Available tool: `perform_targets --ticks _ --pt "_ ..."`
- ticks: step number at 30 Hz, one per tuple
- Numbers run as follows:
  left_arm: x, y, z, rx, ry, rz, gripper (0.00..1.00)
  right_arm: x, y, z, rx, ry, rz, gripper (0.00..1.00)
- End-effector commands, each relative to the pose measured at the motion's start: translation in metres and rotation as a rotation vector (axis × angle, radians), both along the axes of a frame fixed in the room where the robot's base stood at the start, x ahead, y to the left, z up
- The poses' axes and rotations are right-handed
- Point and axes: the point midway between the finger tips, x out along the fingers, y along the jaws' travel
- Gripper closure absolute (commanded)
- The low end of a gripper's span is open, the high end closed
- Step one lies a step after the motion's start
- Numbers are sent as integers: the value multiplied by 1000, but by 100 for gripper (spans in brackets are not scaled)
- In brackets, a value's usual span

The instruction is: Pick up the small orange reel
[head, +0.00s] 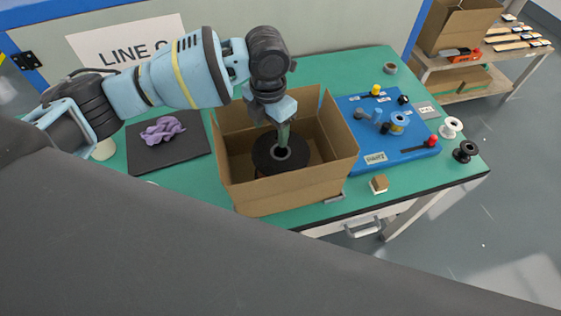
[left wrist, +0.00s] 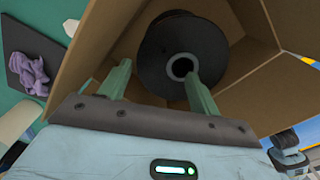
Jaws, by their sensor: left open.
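I cannot make out an orange reel in either view. A large black reel (head: 281,153) is inside the open cardboard box (head: 290,193), with its round hub hole facing up. In the left wrist view the reel (left wrist: 170,30) shows just beyond my fingertips. My left gripper (head: 284,136) points down into the box over the reel. Its two green fingers are apart, and it is open and empty in the left wrist view (left wrist: 158,75). Whether a finger touches the reel I cannot tell. My right gripper is not in view.
A white reel (head: 450,127) and a small black reel (head: 466,151) stand near the table's right edge. A purple cloth (head: 162,130) lies on a black mat at left.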

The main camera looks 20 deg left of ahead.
Motion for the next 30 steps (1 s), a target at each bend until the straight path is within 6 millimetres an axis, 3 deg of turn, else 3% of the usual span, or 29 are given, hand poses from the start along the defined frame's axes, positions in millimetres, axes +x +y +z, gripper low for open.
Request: perform_targets --ticks 8,18,27,30 --pt "-1 1 -13 0 2 1 37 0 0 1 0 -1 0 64" --pt "-1 3 -56 0 1 1 37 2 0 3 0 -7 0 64" --pt "-1 3 -60 0 0 0 37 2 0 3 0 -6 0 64" --pt "-1 3 -60 0 0 0 49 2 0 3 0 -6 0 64"
